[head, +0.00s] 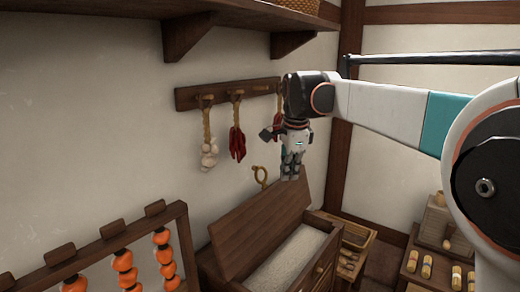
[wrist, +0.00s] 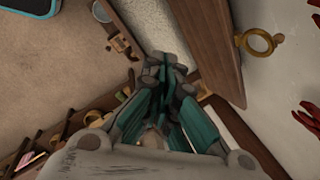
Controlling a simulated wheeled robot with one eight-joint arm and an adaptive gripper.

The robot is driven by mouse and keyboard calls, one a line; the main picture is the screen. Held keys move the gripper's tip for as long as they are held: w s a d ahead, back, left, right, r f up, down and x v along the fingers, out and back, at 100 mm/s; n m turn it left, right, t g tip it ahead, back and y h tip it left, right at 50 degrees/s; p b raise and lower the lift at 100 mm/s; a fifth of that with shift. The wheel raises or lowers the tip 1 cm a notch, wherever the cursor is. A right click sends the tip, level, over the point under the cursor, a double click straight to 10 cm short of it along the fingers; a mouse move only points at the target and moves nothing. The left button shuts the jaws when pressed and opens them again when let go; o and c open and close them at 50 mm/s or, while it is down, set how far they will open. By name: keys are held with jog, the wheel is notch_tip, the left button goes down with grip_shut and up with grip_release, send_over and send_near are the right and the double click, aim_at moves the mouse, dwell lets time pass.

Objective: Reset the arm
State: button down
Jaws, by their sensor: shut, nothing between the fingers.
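My arm reaches in from the right in the head view, bent down at the wrist. My gripper (head: 291,172) points downward in the air and looks to be above or in front of the open wooden chest (head: 248,222). In the wrist view my gripper (wrist: 163,62) shows its teal and grey fingers together with nothing between them. The chest's raised lid (wrist: 190,40) and a brass ring (wrist: 258,42) on the wall are beside it there.
A peg rail (head: 222,94) holds garlic (head: 209,155) and red peppers (head: 237,143). A shelf (head: 225,22) is above. A rack of orange strung items (head: 165,254) stands at the lower left. A drawer or tray (head: 357,240) and a small table with rolls (head: 426,271) are at the right.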

jog(key=s+d+f+n+t+b, duration=0.1)
jog(key=s+d+f+n+b, duration=0.1)
jog(key=s, duration=0.3)
jog(key=s+d+f+n+b, duration=0.1)
jog(key=s+d+n, duration=0.2)
jog(key=s, duration=0.3)
jog(key=s+d+f+n+t+b, duration=0.1)
jog(key=s+d+f+n+b, duration=0.1)
jog(key=s+f, duration=0.4)
jog(key=s+d+f+n+t+b, duration=0.1)
jog(key=s+d+f+n+b, duration=0.1)
jog(key=s+f+n, duration=0.3)
jog(key=s+d+f+n+t+b, duration=0.1)
jog(key=s+d+f+n+b, duration=0.1)
jog(key=s+f, duration=0.7)
jog(key=s+n+b, duration=0.1)
jog(key=s+n, duration=0.1)
jog(key=s, duration=0.1)
jog(key=shift+d+f+t, duration=0.2)
jog(key=shift+d+t, duration=0.1)
